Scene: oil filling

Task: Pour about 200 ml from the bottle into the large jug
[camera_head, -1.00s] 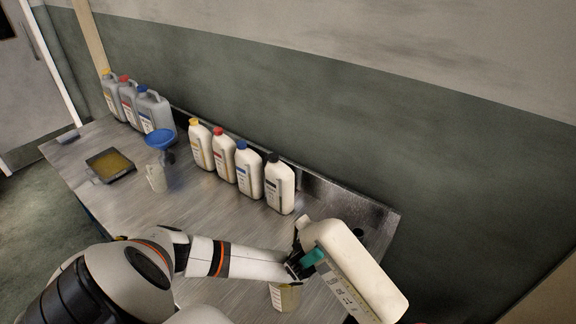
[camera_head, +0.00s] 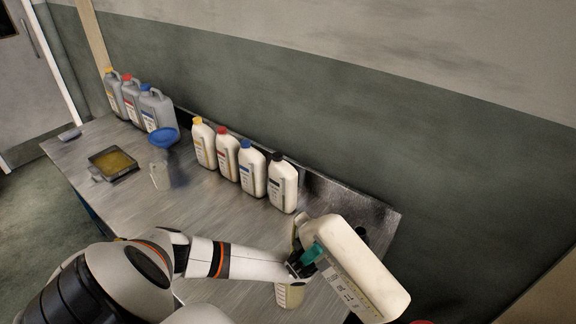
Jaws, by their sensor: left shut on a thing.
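My left gripper (camera_head: 300,266) is shut on a large white bottle (camera_head: 360,262) at the lower right, by a teal part near its neck end. The bottle is tipped far over, its base to the lower right and its neck end to the left, above a jug (camera_head: 290,296). The jug stands on the table below the gripper, partly hidden by my arm, and looks yellowish inside. I cannot see the bottle's mouth or a stream clearly. A second, pale jug (camera_head: 160,177) stands farther back. My right gripper is out of view.
Several white bottles (camera_head: 252,172) with coloured caps line the back of the metal table (camera_head: 215,215). Grey canisters (camera_head: 157,110), a blue funnel (camera_head: 164,138) and a tray with a yellow surface (camera_head: 113,163) are at the far left. The table's middle is clear.

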